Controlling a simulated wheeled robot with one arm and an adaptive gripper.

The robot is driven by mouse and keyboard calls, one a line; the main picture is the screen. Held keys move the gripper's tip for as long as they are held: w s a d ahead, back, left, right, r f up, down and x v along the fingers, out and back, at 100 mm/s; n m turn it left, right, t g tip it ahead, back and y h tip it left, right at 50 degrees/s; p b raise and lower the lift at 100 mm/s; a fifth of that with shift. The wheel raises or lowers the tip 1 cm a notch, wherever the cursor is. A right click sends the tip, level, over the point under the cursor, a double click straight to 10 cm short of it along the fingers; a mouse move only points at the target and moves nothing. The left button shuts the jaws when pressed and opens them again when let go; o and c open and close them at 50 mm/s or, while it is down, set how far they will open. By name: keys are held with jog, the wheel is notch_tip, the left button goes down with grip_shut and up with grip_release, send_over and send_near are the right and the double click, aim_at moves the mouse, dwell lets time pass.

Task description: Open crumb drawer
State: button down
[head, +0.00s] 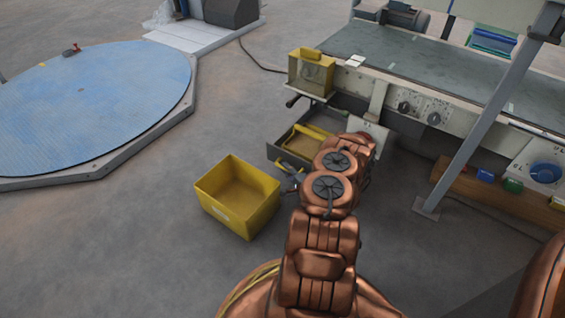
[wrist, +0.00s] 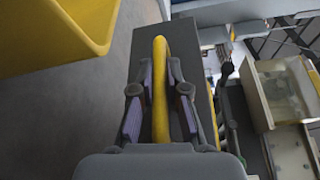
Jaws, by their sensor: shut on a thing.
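The crumb drawer (head: 282,152) is a grey drawer under the machine's near left corner. It stands pulled out, with a yellow-edged, tan inside showing in the head view. My gripper (wrist: 159,80) is shut on the drawer's yellow handle (wrist: 160,100), which runs between the two finger pads in the wrist view. The drawer's dark grey front (wrist: 145,38) lies just beyond the fingers. In the head view my arm hides the right part of the drawer, and the gripper shows only in small part beside it.
A yellow bin (head: 222,207) stands on the floor close left of the drawer; its corner also shows in the wrist view (wrist: 60,30). A yellow box (head: 312,72) and a dark lever (head: 292,102) sit above the drawer. A slanted grey post (head: 485,125) stands right.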

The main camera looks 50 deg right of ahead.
jog(key=shift+w+a, duration=0.1)
jog(key=shift+a, duration=0.05)
jog(key=c, duration=1.2)
grip_release()
jog(key=shift+v, duration=6.05)
